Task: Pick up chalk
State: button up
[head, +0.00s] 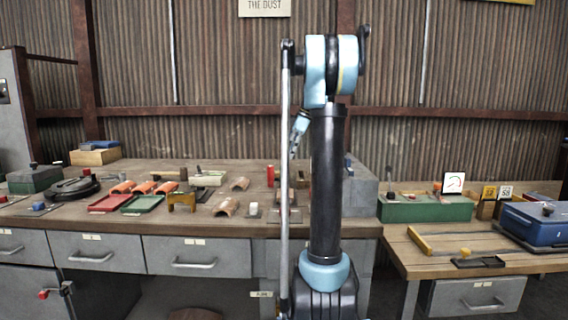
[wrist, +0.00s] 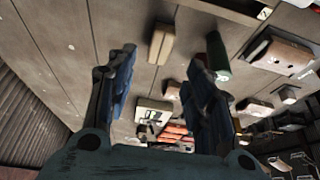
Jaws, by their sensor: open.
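No piece is plainly recognisable as chalk. A small pale block (head: 253,209) stands near the front edge of the workbench in the head view; I cannot tell whether it is the chalk. In the wrist view a beige block (wrist: 161,44) lies on the bench top beyond my fingertips, and I cannot tell whether it is the same piece. My gripper (wrist: 160,62) is open, with nothing between its two blue fingers, and is above the bench. In the head view my arm hides part of the bench.
The workbench (head: 215,229) is crowded. A red tray (head: 111,204), a green tray (head: 142,205), orange tiles (head: 144,187) and a red cylinder (head: 270,176) stand on it. A green cylinder (wrist: 217,52) is close to my right finger. A lower table (head: 440,262) is at the right.

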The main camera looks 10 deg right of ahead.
aim_at(253, 206)
jog(key=k, duration=1)
